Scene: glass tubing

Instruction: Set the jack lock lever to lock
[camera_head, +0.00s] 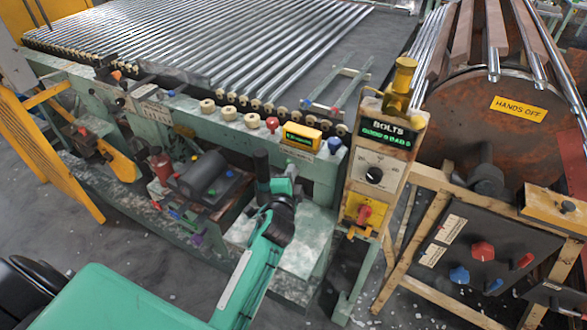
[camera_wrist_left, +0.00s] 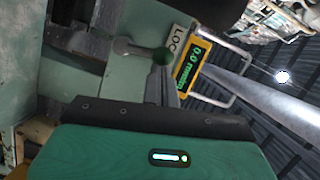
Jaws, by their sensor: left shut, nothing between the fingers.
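The jack lock lever shows in the left wrist view as a short grey arm with a dark green knob (camera_wrist_left: 161,57), pointing right across a pale green panel. A white label beginning "LOC" (camera_wrist_left: 177,41) sits just right of the knob. My left gripper (camera_wrist_left: 162,88) is shut and empty, its fingertips just below the knob; I cannot tell whether they touch it. In the head view my left gripper (camera_head: 283,184) is at the front of the green machine (camera_head: 325,175), below a yellow display box (camera_head: 302,136). I cannot make out the lever there. My right gripper is not in view.
A dark control box (camera_head: 480,250) is further right. Glass tubes (camera_head: 220,40) fill the back.

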